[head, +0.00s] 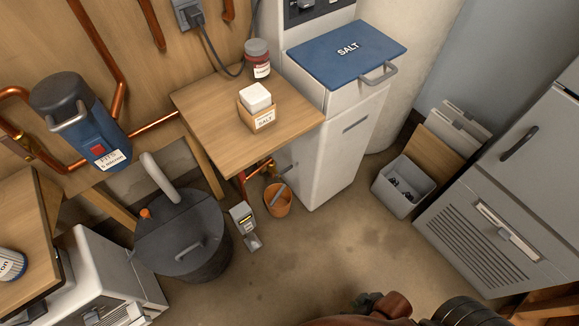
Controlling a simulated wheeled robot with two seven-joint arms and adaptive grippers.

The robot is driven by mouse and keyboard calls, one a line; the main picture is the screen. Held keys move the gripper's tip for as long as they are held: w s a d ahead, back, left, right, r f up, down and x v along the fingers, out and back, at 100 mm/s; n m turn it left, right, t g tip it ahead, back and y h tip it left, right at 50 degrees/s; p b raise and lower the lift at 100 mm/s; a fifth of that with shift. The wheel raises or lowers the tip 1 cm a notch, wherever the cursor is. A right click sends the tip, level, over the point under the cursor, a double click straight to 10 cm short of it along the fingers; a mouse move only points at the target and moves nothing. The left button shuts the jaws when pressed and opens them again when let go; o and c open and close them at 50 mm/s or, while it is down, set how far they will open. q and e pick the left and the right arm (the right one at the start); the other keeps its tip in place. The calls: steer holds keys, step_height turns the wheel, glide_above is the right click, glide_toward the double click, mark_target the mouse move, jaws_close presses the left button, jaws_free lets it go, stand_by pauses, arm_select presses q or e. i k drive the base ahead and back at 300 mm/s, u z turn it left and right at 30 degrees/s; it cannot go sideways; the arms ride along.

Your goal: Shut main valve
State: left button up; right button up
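A brass valve fitting (18,140) sits on the copper pipe at the far left, and its handle is hard to make out. Another brass fitting with red parts (262,168) shows low beneath the wooden table's right side, partly hidden by the tabletop. I cannot tell which of them is the main valve. My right gripper (366,301) shows small and dark at the bottom edge, over the floor and far from both fittings. Its fingers are too unclear to tell open from shut, and I see nothing held. My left gripper is out of view.
A wooden table (205,97) holds a salt box and a jar. A white softener cabinet with a blue SALT lid (347,50) stands beside it. A dark lidded bin (182,235), an orange bucket (278,200) and a grey crate (402,187) stand on the floor. The middle floor is clear.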

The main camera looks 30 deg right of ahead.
mark_target(241, 176)
steer(key=z, duration=0.4)
steer(key=k, duration=0.5)
steer(key=z, duration=1.4)
steer(key=i, duration=1.1)
steer(key=u, duration=1.9)
